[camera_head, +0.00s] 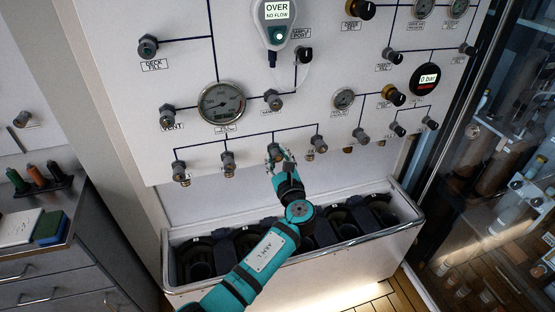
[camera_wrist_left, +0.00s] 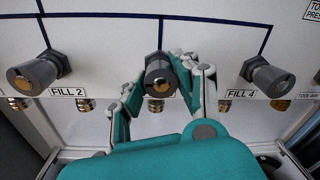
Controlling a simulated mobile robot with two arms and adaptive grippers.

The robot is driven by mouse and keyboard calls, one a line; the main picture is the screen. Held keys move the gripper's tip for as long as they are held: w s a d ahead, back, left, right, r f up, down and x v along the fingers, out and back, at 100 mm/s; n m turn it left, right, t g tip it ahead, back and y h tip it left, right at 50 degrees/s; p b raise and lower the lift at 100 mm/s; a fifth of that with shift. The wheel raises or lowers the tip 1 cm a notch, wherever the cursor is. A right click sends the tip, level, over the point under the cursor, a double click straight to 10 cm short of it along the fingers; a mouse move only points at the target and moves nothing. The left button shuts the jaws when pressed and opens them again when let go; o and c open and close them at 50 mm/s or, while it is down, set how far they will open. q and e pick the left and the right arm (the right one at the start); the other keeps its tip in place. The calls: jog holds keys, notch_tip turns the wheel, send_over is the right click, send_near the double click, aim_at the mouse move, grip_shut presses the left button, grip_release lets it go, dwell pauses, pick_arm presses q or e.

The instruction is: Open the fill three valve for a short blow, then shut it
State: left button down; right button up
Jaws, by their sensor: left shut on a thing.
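The fill three valve (camera_head: 274,149) is a dark grey knob, third from the left in the bottom row of the white panel. In the left wrist view the fill three valve (camera_wrist_left: 160,74) shows a brass centre, between the FILL 2 and FILL 4 knobs; its own label is mostly covered by my fingers. My left gripper (camera_head: 279,160) reaches up to it from below. In the left wrist view my left gripper (camera_wrist_left: 160,92) has one finger on each side of the knob and is shut on it. My right gripper is not in view.
The fill two knob (camera_wrist_left: 37,73) and fill four knob (camera_wrist_left: 268,77) sit close on either side. A handheld meter (camera_head: 276,12) reads OVER, NO FLOW, and a round display (camera_head: 428,79) reads 0 bar. A white-rimmed trough (camera_head: 400,240) stands below the panel, under my left arm.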

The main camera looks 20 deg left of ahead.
pick_arm(q)
jog(key=c, duration=0.9)
grip_release()
jog(key=shift+d, duration=0.1)
jog(key=shift+c, duration=0.2)
jog(key=v, duration=1.2)
dwell(0.9)
